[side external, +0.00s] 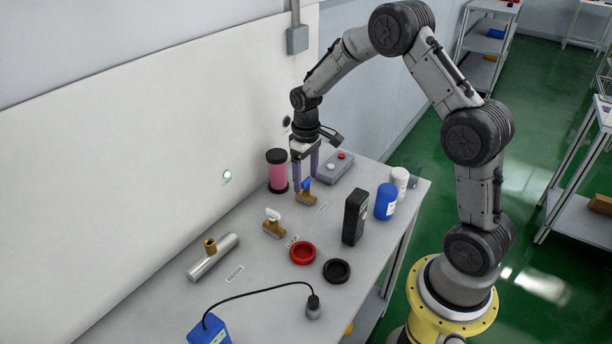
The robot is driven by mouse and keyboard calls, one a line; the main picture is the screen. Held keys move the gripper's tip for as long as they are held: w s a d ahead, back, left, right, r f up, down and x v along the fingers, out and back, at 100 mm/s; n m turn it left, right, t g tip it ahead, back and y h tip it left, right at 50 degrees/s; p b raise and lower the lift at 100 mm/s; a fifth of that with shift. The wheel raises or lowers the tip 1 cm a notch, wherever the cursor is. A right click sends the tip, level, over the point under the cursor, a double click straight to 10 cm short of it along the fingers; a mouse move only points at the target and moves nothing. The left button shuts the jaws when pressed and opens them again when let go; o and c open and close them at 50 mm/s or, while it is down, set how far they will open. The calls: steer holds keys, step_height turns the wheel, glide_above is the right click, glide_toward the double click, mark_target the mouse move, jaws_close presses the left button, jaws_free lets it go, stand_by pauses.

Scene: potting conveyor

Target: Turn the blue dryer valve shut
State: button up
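The blue dryer valve has a small brass body (306,198) with a blue handle (307,184) on top. It sits on the grey bench near the back wall. My gripper (305,181) points straight down over this valve. Its two purple-grey fingers are apart, one to the left and one to the right of the blue handle in the picture. I cannot tell whether either finger touches the handle. The handle is partly hidden between the fingers, so its exact angle is hard to read.
Beside my gripper stand a pink cylinder (277,172) and a grey button box (336,168). A white-handled brass valve (274,224) is nearer the camera. A black device (355,218), blue jar (386,203) and white jar (400,179) line the right. Red (303,263) and black (337,281) rings lie in front.

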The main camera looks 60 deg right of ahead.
step_height(320, 180, up, 14)
stand_by(0.6)
steer(key=shift+f, duration=0.1)
step_height(320, 180, up, 7)
steer(key=t, duration=0.2)
glide_above(305, 180)
steer(key=s+a, duration=0.2)
steer(key=a, duration=0.2)
steer(key=s+a+r+n+t, duration=0.1)
steer(key=s+a+r, duration=0.1)
steer(key=s+r, duration=0.15)
steer(key=s+a+r+t, duration=0.1)
steer(key=s+a+r, duration=0.1)
steer(key=s, duration=0.3)
steer(key=s+a+f, duration=0.2)
steer(key=s+f, duration=0.1)
steer(key=s, duration=0.4)
steer(key=s+a+f+m+t, duration=0.1)
steer(key=s+f, duration=0.2)
steer(key=s, duration=0.5)
steer(key=shift+s+a+t, duration=0.15)
steer(key=shift+a+t, duration=0.15)
steer(key=shift+a, duration=0.1)
